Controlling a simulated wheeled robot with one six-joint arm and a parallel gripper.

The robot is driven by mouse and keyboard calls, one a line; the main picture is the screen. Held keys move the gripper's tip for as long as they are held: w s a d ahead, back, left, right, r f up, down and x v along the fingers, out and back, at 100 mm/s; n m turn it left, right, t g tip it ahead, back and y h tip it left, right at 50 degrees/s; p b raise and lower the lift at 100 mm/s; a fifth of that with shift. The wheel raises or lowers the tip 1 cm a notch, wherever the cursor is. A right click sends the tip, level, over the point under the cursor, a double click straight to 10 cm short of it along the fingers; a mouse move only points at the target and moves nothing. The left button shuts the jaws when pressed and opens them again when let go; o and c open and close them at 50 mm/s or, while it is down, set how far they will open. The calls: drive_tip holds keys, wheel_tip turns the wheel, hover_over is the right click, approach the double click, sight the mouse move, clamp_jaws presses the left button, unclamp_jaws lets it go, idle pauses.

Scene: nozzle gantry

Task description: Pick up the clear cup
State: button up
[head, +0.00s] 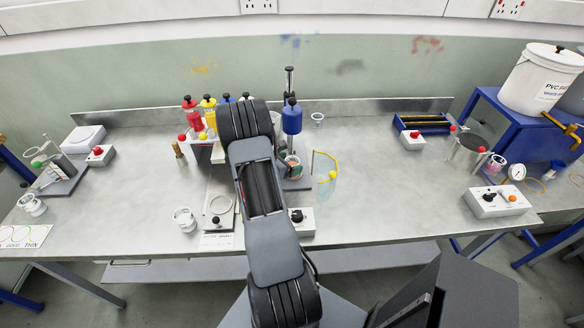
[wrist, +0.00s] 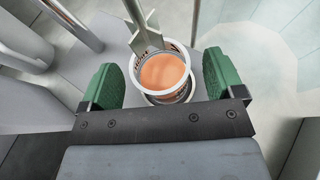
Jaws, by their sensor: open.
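A clear cup of orange liquid (wrist: 163,73) stands upright on a grey base in the wrist view, with dark marks on its wall. In the head view a cup (head: 292,163) stands below the blue-topped mixer, partly hidden by my arm. A metal stirrer (wrist: 146,32) comes down over the cup's far rim; whether its tip is in the liquid is hard to tell. My gripper (wrist: 162,84) is open, with one green pad on each side of the cup and visible gaps to it. In the head view my arm hides the gripper.
A control box (head: 301,222) sits in front.

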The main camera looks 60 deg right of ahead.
drive_tip(key=shift+x, duration=1.15)
drive_tip(key=c, duration=1.1)
drive_tip(key=shift+o, duration=0.2)
drive_tip(key=shift+r, duration=0.15)
